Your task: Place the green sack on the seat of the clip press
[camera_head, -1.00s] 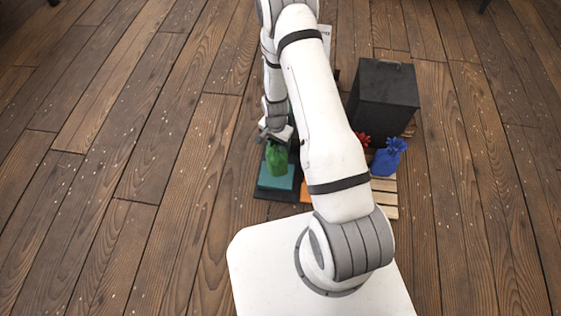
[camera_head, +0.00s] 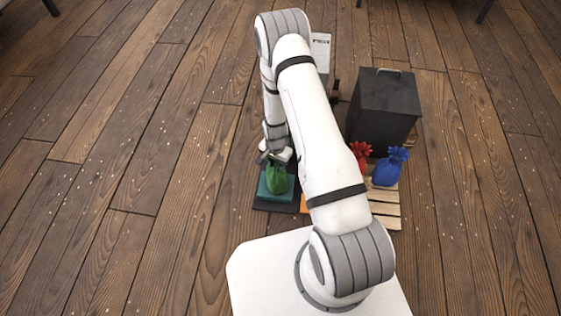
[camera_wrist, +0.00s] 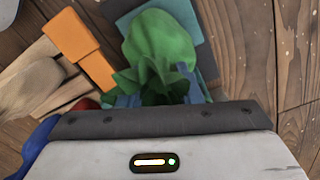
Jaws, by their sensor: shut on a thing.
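The green sack (camera_head: 276,178) hangs upright from my gripper (camera_head: 273,157), which is shut on its gathered neck. The teal seat (camera_head: 291,187) of the clip press, on a dark base (camera_head: 274,207), lies directly below and around the sack. The sack's bottom is at or just above the seat; I cannot tell whether they touch. In the wrist view the sack (camera_wrist: 160,42) covers much of the teal seat (camera_wrist: 205,58), and my gripper (camera_wrist: 162,95) has a finger on each side of the neck. My arm hides part of the press.
A red sack (camera_head: 361,154) and a blue sack (camera_head: 390,168) stand to the right by a slatted wooden pallet (camera_head: 385,209). A black box (camera_head: 384,108) stands behind them. An orange piece (camera_wrist: 88,52) lies beside the press. The floor to the left is clear.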

